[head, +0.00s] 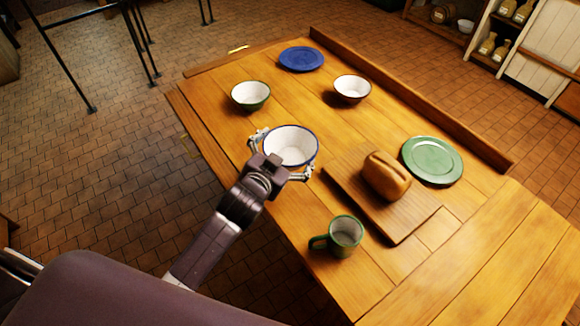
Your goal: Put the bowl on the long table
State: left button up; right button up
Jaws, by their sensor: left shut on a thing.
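A white bowl with a blue rim (291,143) is held in my left gripper (282,158), at the near left edge of the long wooden table (215,105). The two fingers sit around the bowl's left and right sides. The bowl looks upright and empty. I cannot tell whether its base touches the table top. Two other bowls stand on the table: a white one with a green outside (250,95) and a white one with a dark rim (352,88). My right gripper is out of view.
A bread loaf (386,176) lies on a wooden board (405,223). A green mug (345,236) stands at the near edge. A green plate (432,160) and blue plate (301,59) lie farther back. A raised ledge (400,95) runs along the far side. Bare wood shows between the bowls.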

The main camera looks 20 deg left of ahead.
pick_arm(q)
notch_tip(320, 180, down, 10)
jog(key=shift+r+b, duration=0.15)
jog(key=shift+b, duration=0.2)
jog(key=o, duration=1.5)
jog(key=shift+c, duration=0.2)
jog(key=v, duration=1.2)
